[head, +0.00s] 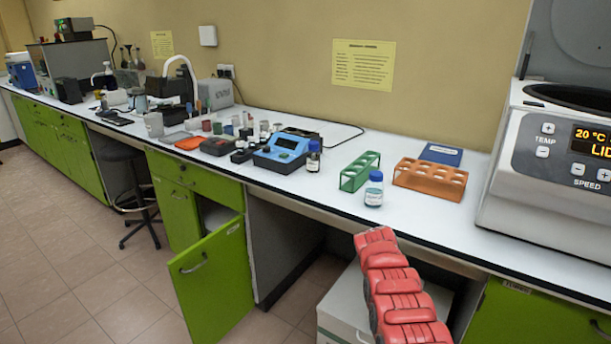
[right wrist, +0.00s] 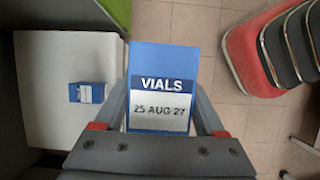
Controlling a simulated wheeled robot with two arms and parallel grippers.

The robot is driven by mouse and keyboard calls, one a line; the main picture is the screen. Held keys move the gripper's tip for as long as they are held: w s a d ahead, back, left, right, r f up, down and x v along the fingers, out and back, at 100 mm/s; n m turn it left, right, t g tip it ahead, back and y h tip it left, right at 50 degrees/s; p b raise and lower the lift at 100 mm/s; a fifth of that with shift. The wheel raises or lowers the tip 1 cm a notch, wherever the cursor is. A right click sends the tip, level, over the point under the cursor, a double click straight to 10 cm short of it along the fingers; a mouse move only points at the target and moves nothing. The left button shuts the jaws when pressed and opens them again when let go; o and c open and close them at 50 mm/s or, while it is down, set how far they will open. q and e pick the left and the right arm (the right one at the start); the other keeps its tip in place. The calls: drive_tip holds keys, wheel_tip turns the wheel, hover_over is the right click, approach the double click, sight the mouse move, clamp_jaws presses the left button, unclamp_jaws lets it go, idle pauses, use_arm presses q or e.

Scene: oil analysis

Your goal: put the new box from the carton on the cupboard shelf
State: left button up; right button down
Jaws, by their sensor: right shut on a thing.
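My right gripper (right wrist: 160,118) is shut on a blue box (right wrist: 165,60) in the right wrist view. Its white label reads "VIALS" and "25 AUG 27". A smaller-looking blue box (right wrist: 87,92) with a pale label lies left of it on the white carton (right wrist: 60,130). The carton (head: 338,312) stands under the bench in the head view, partly hidden by a red segmented part. The green cupboard door (head: 215,275) hangs open left of it. The cupboard's inside (head: 212,215) shows only as a narrow strip; its shelf is mostly hidden. My left gripper is not in view.
The white bench top (head: 440,215) runs above the cupboard and carton, with a blue-capped bottle (head: 374,190), a green rack (head: 360,172) and an orange rack (head: 430,178) near its edge. A dark stool (head: 125,155) stands further left. Tiled floor (head: 100,265) in front is clear.

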drive_tip(key=shift+s+a+r+m, duration=0.1)
drive_tip(key=shift+r+m, duration=0.2)
drive_tip(key=shift+r, duration=0.1)
drive_tip(key=shift+s+r+m+y, duration=0.1)
drive_tip(key=shift+r+m+y, duration=0.25)
drive_tip(key=shift+r, duration=0.3)
drive_tip(key=r+m, duration=0.1)
drive_tip(key=s+a+r+m, duration=0.1)
drive_tip(key=r, duration=0.1)
drive_tip(key=a+r+m, duration=0.1)
drive_tip(key=r, duration=0.1)
drive_tip(key=shift+s+g+y, duration=0.15)
drive_tip(key=shift+g+y, duration=0.2)
drive_tip(key=shift+g, duration=0.05)
drive_tip(key=s+a+r+m+y+p, duration=0.1)
drive_tip(key=s+a+r+m+p, duration=0.1)
drive_tip(key=r+p, duration=0.3)
drive_tip(key=s+a+r+m+y+p, duration=0.1)
drive_tip(key=s+a+r+m+p, duration=0.1)
drive_tip(key=s+r+m+p, duration=0.2)
drive_tip(key=r+p, duration=0.1)
drive_tip(key=p, duration=0.2)
drive_tip(key=shift+s+a+r+m+g+p, duration=0.25)
drive_tip(key=shift+s+r+m+g+p, duration=0.05)
drive_tip(key=shift+s+r+m+g, duration=0.1)
drive_tip(key=shift+f, duration=0.15)
